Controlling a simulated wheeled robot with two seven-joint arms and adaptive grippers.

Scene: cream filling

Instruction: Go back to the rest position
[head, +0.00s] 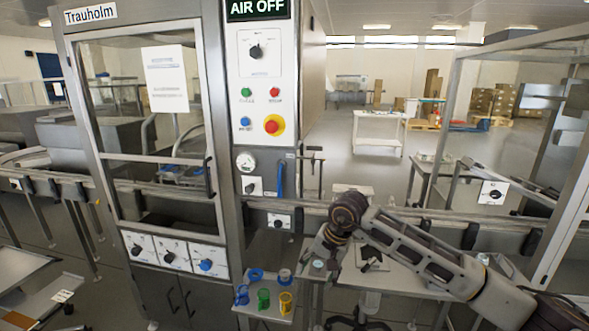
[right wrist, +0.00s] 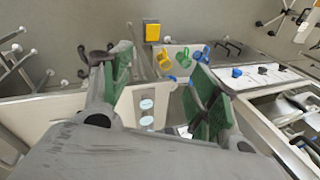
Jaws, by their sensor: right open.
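My right arm comes in from the right in the head view, and its gripper (head: 322,255) hangs low in front of the machine. It is beside the small shelf (head: 247,309) that holds coloured parts. In the right wrist view the two green-padded fingers of my right gripper (right wrist: 160,75) are spread wide, with nothing held between them. My left gripper is not in view.
A blue part (head: 241,295), a green part (head: 263,299) and a yellow part (head: 285,302) stand on the shelf. The machine (head: 215,130) with its control panel is behind. A rail (head: 420,222) and a framed station (head: 460,90) lie to the right.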

